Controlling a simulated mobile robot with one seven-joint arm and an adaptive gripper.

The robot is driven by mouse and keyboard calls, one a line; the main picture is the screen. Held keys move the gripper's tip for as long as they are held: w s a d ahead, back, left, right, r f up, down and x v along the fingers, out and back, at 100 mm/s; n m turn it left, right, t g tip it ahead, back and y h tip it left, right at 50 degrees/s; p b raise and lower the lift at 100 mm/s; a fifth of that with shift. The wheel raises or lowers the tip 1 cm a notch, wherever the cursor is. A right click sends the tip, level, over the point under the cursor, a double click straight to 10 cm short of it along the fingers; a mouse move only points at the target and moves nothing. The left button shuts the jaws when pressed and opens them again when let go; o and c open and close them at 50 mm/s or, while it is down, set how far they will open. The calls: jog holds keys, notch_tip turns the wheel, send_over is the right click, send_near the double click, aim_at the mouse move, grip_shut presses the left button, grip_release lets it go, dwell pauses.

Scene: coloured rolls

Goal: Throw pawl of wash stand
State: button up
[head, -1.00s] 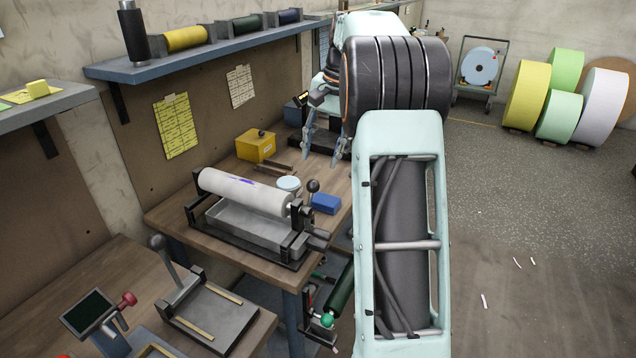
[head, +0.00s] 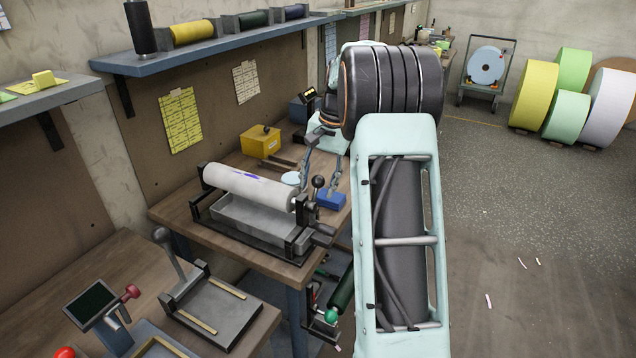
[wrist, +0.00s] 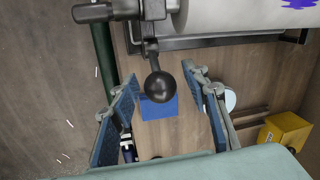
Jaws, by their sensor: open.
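The wash stand (head: 258,237) is a black frame with a grey tray on the wooden bench in the head view. A white roll (head: 249,186) with a purple mark lies across it. At its right end stands a short lever with a black ball knob (head: 318,181), which I take for the pawl. In the wrist view the knob (wrist: 160,87) shows between the blue-padded fingers of my gripper (wrist: 162,80). The fingers are open, one on each side of it. I cannot tell whether either touches it. In the head view my gripper (head: 317,171) is around the knob.
A blue block (head: 332,199) lies on the bench beside the stand. A yellow box (head: 260,141) and a pale round disc (head: 291,178) are behind it. A dark crank handle (head: 322,236) sticks out at the stand's right end. Open floor lies to the right.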

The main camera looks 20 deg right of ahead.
jog(key=shift+c, duration=0.6)
grip_shut()
jog(key=shift+a+t+h+b, duration=0.2)
jog(key=shift+t+h+b, duration=0.1)
jog(key=shift+b, duration=0.85)
jog(key=s+a+t+h+b, duration=0.1)
jog(key=h+b, duration=0.1)
jog(key=b, duration=0.3)
jog(key=shift+a+r+t, duration=0.1)
jog(key=shift+r+t, duration=0.05)
jog(key=shift+t, duration=0.25)
jog(key=shift+s+a+r+n+t+h+b, duration=0.25)
jog(key=shift+h+b, duration=0.25)
jog(key=shift+b, duration=0.55)
jog(key=shift+d+r, duration=0.1)
jog(key=shift+o, duration=0.6)
grip_release()
